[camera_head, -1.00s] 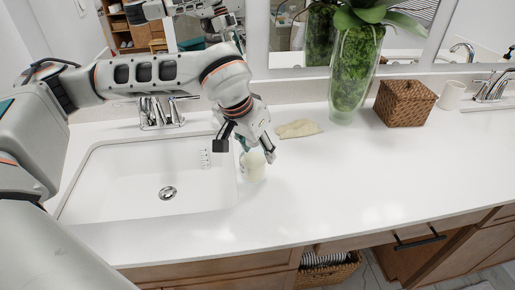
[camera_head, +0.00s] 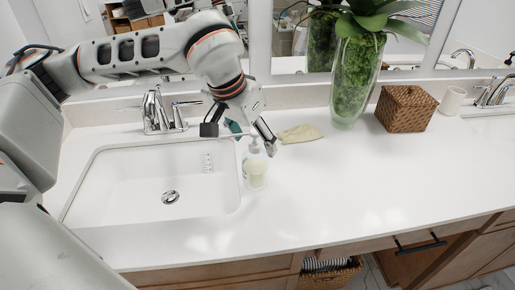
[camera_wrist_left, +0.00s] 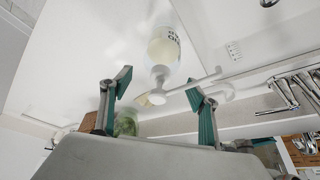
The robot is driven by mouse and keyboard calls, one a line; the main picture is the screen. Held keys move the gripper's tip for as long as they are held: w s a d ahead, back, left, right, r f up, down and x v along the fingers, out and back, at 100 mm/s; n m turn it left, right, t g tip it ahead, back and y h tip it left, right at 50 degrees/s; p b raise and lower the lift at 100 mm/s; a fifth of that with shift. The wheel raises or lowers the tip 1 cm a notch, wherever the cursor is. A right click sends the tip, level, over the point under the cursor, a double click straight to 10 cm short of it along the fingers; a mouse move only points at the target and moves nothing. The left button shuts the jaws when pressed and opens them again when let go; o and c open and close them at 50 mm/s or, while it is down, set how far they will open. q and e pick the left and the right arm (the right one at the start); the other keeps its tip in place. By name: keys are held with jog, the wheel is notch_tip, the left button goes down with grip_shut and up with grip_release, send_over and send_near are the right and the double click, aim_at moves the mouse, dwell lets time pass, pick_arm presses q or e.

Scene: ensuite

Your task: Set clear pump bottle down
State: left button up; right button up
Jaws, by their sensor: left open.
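The clear pump bottle (camera_head: 256,171), with a white pump and pale contents, stands upright on the white counter just right of the sink. My left gripper (camera_head: 252,134) is open above and behind the bottle, near its pump top. In the left wrist view, the bottle (camera_wrist_left: 163,48) shows beyond the open fingers, with its pump head in line with the gap between the teal pads of my left gripper (camera_wrist_left: 160,100). The fingers do not grip the bottle. My right gripper is not in view.
The sink (camera_head: 130,190) and its chrome faucet (camera_head: 157,112) are on the left. A folded beige cloth (camera_head: 300,133) lies behind the bottle. A tall plant vase (camera_head: 356,80) and a wicker box (camera_head: 405,108) stand to the right. The counter's front right is clear.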

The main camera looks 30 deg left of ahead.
pick_arm(q)
jog(key=v, duration=0.5)
dwell(0.4)
